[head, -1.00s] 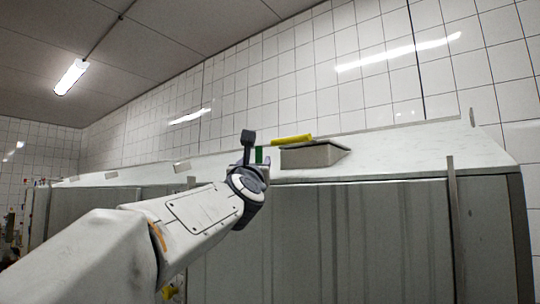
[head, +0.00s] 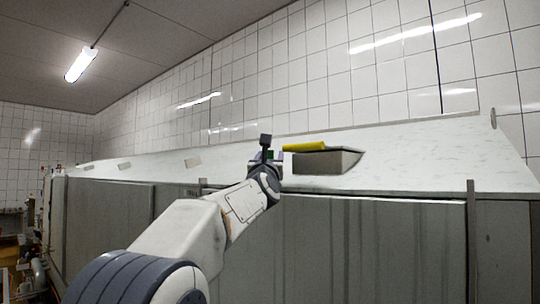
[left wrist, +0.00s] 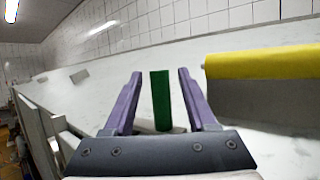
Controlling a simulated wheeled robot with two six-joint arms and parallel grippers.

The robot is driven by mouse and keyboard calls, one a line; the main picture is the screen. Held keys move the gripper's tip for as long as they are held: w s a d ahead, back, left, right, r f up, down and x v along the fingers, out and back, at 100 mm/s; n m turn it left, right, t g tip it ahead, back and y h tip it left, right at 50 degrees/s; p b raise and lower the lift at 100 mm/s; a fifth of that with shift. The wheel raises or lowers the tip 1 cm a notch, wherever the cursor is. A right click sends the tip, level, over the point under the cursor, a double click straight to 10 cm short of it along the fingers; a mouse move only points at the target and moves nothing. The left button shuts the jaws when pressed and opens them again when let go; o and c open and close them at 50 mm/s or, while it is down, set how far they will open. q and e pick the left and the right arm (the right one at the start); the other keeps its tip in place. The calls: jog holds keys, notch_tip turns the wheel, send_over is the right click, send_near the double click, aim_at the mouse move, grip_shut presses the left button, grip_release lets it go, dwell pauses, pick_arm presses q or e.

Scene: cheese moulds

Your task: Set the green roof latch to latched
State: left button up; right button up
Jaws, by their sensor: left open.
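The green roof latch (left wrist: 160,100) stands upright as a narrow green bar on the pale sloping roof in the left wrist view. In the head view only a small part of the latch (head: 270,154) shows, mostly hidden by my left gripper (head: 266,156). My left gripper (left wrist: 160,74) is open, with one purple finger on each side of the latch and a visible gap to both. Whether the fingertips reach as far as the latch in depth I cannot tell. My right gripper is not in view.
A yellow bar (head: 304,146) lies along the top of a grey box (head: 325,161) on the roof, right of the latch. It is large and near in the left wrist view (left wrist: 262,63). Grey panels (head: 340,240) stand below the white roof (head: 430,150). A tiled wall rises behind.

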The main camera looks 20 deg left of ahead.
pick_arm(q)
grip_shut()
dwell(1.3)
